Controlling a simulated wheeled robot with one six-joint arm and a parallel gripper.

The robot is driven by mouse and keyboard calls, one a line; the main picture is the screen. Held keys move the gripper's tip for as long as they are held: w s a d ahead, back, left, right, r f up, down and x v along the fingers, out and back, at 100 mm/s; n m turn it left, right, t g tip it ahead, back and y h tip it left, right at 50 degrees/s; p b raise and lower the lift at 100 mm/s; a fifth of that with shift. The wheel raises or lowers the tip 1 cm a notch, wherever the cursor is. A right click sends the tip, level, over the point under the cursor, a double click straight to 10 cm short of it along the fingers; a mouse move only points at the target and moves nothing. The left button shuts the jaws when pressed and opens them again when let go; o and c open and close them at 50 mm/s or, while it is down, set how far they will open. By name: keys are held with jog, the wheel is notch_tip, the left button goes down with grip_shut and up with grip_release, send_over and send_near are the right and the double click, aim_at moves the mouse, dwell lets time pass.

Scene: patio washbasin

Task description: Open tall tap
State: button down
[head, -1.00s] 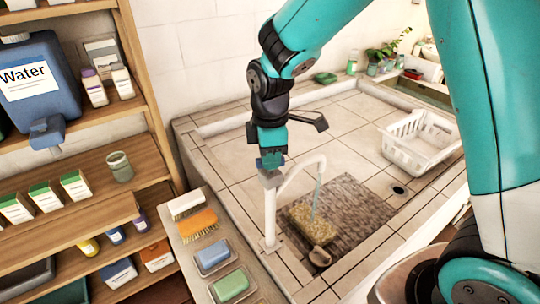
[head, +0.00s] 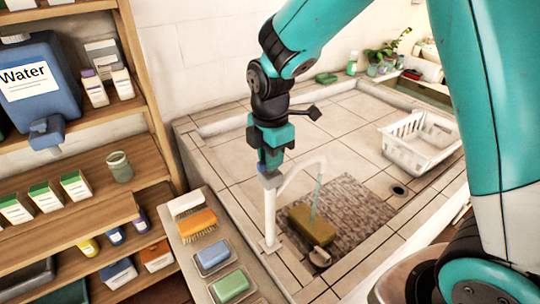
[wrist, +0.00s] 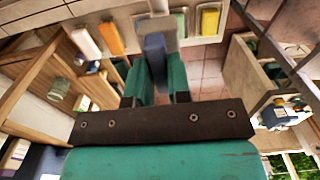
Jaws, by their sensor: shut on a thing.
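The tall white tap (head: 269,217) stands at the left edge of the tiled basin, its spout curving right. A thin light-blue stream (head: 316,200) hangs from the spout. My gripper (head: 268,165) points down over the top of the tap and is shut on its blue-grey handle (head: 271,180). In the wrist view the handle (wrist: 155,48) sits between the two green fingers of my gripper (wrist: 157,75). The fingers partly hide the handle in the head view.
An olive block (head: 312,224) lies under the stream on a brown mat (head: 352,205), with a small brown object (head: 322,257) beside it. A white basket (head: 420,140) stands right.

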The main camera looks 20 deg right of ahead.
jog(key=shift+r, duration=0.1)
jog(key=c, duration=1.1)
grip_release()
jog(key=shift+o, duration=0.2)
notch_tip(320, 180, up, 17)
jog(key=b, duration=0.3)
jog(key=shift+r, duration=0.2)
jog(key=shift+f, duration=0.1)
jog(key=s+a+f+m+y+b, duration=0.1)
jog(key=s+a+f+m+y, duration=0.1)
jog(key=s+f+m, duration=0.4)
jog(key=s+a+f+m+y+b, duration=0.2)
jog(key=s+f+m, duration=0.3)
jog(key=s, duration=1)
jog(key=shift+a+f+m, duration=0.25)
jog(key=shift+f+m, duration=0.1)
jog(key=shift+m, duration=0.85)
